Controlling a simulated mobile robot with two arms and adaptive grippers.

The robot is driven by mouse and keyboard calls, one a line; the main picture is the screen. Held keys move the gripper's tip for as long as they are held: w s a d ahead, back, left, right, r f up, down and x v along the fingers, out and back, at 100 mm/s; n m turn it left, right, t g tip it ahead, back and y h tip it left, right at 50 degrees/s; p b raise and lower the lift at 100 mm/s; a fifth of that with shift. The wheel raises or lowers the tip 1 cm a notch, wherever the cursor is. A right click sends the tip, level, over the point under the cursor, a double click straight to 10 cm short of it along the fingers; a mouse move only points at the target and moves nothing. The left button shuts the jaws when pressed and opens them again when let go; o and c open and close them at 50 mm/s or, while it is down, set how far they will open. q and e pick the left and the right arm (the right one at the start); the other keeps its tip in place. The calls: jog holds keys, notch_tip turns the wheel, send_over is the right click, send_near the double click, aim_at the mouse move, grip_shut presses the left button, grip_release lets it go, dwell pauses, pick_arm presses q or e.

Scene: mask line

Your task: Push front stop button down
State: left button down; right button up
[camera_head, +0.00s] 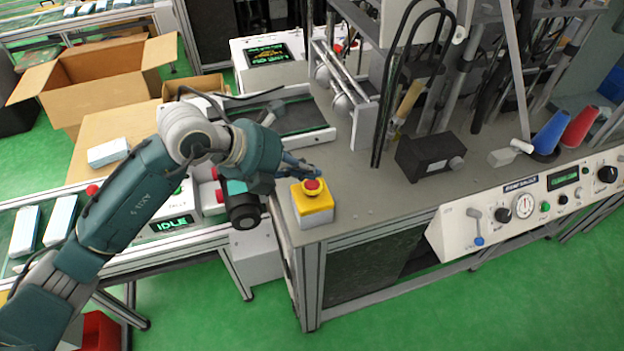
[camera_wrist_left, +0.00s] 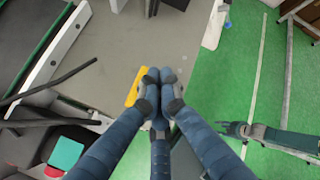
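The stop button is a red knob (camera_head: 312,187) on a yellow box (camera_head: 313,205) at the front left corner of the grey machine table. My left gripper (camera_head: 308,170) comes in from the left, with its fingertips just behind and above the red knob. I cannot tell whether they touch. In the left wrist view its blue fingers (camera_wrist_left: 158,82) are drawn together with nothing between them. Part of the yellow box (camera_wrist_left: 136,86) shows beside the fingertips there, and the red knob is hidden. My right gripper (camera_wrist_left: 235,128) shows small at the right of the left wrist view.
A black box (camera_head: 430,155) with a knob and black hoses stand on the machine table (camera_head: 375,195). A white control panel (camera_head: 530,205) lines its front. A conveyor with an IDLE display (camera_head: 170,226) runs at left. An open cardboard box (camera_head: 100,75) stands behind.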

aim_at(308, 183)
pick_arm(q)
jog(key=shift+r+p, duration=1.65)
jog(key=shift+r, duration=0.95)
jog(key=shift+f, duration=0.1)
